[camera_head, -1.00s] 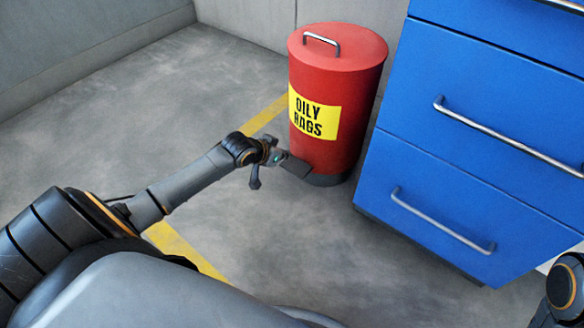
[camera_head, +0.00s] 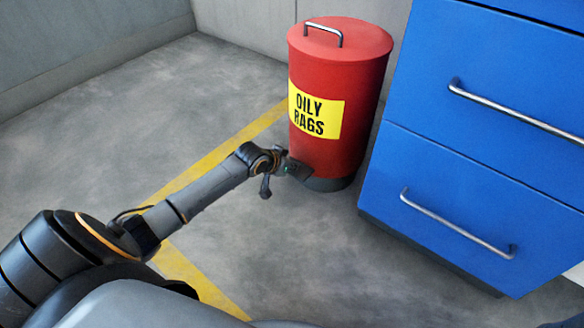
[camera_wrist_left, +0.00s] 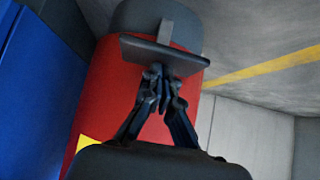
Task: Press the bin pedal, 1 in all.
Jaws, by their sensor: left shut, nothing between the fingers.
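The red bin (camera_head: 333,100) stands upright on the floor with its lid (camera_head: 341,36) shut and a yellow "OILY RAGS" label (camera_head: 315,113). It fills the middle of the left wrist view (camera_wrist_left: 105,88). Its dark pedal (camera_head: 299,171) sticks out low at the front and shows as a flat plate on a stem in the left wrist view (camera_wrist_left: 190,55). My left gripper (camera_head: 286,168) is shut and empty, with its fingertips (camera_wrist_left: 160,75) right at the pedal's edge. I cannot tell whether they touch it. My right gripper is out of view.
A blue drawer cabinet (camera_head: 460,170) stands close to the bin's right, with metal handles (camera_head: 455,222). A grey wall (camera_head: 245,22) is behind the bin. The floor (camera_head: 120,110) to the left is clear, with yellow lines (camera_head: 190,176).

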